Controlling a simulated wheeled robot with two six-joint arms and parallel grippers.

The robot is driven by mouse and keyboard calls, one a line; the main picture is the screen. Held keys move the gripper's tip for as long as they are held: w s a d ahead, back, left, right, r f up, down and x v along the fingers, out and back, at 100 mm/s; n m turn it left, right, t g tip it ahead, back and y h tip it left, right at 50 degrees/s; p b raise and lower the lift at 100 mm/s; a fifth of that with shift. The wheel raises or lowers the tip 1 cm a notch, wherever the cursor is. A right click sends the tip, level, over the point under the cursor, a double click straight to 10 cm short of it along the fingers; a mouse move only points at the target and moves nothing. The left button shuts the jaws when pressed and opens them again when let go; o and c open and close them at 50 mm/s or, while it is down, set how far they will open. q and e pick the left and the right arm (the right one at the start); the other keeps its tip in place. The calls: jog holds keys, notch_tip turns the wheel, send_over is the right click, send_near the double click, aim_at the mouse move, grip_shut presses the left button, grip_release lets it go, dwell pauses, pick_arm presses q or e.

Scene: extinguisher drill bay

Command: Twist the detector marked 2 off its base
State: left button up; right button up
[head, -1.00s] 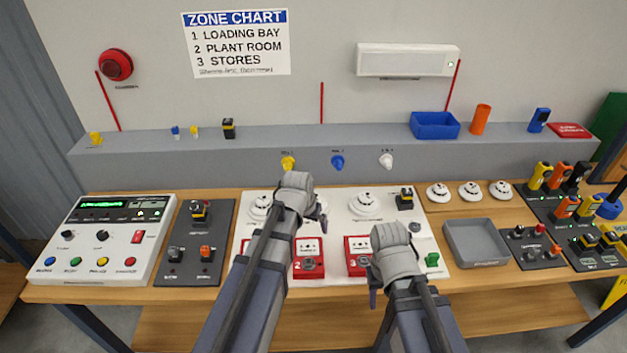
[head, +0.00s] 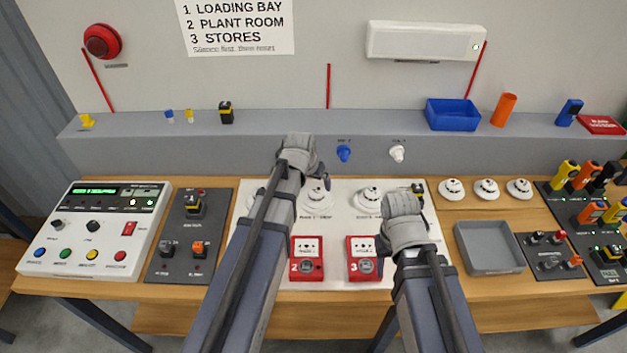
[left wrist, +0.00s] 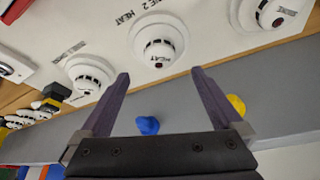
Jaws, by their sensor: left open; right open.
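The detector marked 2 (head: 316,198) is a round white unit on the white panel (head: 340,228), just below my left gripper in the head view. In the left wrist view the same detector (left wrist: 160,42) sits beside the label ZONE 2 HEAT, beyond the fingertips. My left gripper (head: 318,170) is open and empty; in the left wrist view its two fingers (left wrist: 161,76) stand apart with the detector between their lines, not touching it. My right gripper (head: 403,212) is over the panel's right part, its fingers mostly hidden.
Detector 3 (head: 369,198) stands to the right and another detector (left wrist: 275,10) shows at the wrist view's upper right. Red call points (head: 307,262) are in front. A grey tray (head: 490,247) and several spare detectors (head: 486,189) lie to the right. A blue knob (head: 344,153) is on the ledge face.

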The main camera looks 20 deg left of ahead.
aim_at(317, 191)
pick_arm(q)
jog(key=b+x, duration=0.6)
jog(key=x, duration=0.1)
jog(key=shift+w+f, duration=0.1)
jog(key=shift+f, duration=0.15)
pick_arm(e)
notch_tip(317, 191, down, 7)
jog(key=shift+r, duration=0.1)
pick_arm(q)
jog(key=c, duration=1.5)
jog(key=shift+n+y, duration=0.4)
jog(key=shift+n, duration=0.6)
jog(key=shift+c, duration=0.2)
jog(key=shift+n+y, duration=0.4)
jog(key=shift+n, duration=0.5)
